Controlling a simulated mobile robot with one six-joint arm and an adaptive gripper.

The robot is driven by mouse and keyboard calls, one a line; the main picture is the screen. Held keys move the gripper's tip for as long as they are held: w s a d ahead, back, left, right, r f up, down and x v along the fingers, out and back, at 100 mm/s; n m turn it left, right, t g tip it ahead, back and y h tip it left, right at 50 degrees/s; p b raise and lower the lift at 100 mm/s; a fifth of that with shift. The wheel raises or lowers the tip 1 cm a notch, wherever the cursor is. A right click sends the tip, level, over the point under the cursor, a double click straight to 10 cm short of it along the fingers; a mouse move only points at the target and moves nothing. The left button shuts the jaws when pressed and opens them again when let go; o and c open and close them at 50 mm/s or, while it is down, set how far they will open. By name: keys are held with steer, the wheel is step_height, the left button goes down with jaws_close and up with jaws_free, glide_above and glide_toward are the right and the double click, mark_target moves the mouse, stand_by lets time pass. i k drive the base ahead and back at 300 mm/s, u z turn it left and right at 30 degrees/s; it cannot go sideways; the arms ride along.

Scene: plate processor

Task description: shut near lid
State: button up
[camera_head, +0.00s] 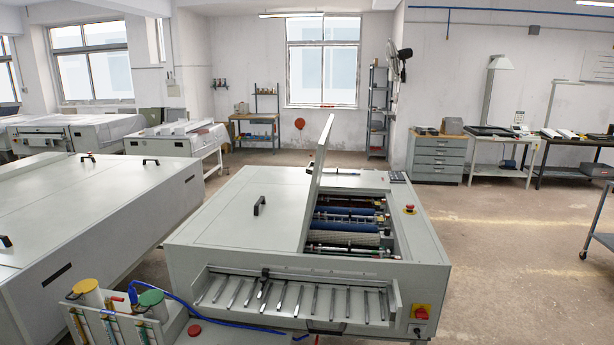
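The plate processor (205,232) stands in front of me, a low grey-green cabinet. One lid (319,178) is raised steeply, its top leaning slightly right, and shows nearly edge-on. To its right the bay is open, with blue and pale rollers (345,227) visible inside. The left part of the top is covered by a flat panel with a black handle (260,206). I cannot tell from this view whether the raised lid is the near lid. My gripper is not in view.
A slatted tray (290,296) projects from the processor's front. A red stop button (409,209) and a red-yellow switch (421,313) are on its right. Capped bottles (150,303) and a blue hose stand at front left. Another machine (90,215) is close on the left.

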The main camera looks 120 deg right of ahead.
mark_target(316, 174)
steer(key=z, duration=1.7)
steer(key=i, duration=0.1)
steer(key=z, duration=2.7)
steer(key=i, duration=0.75)
steer(key=z, duration=0.05)
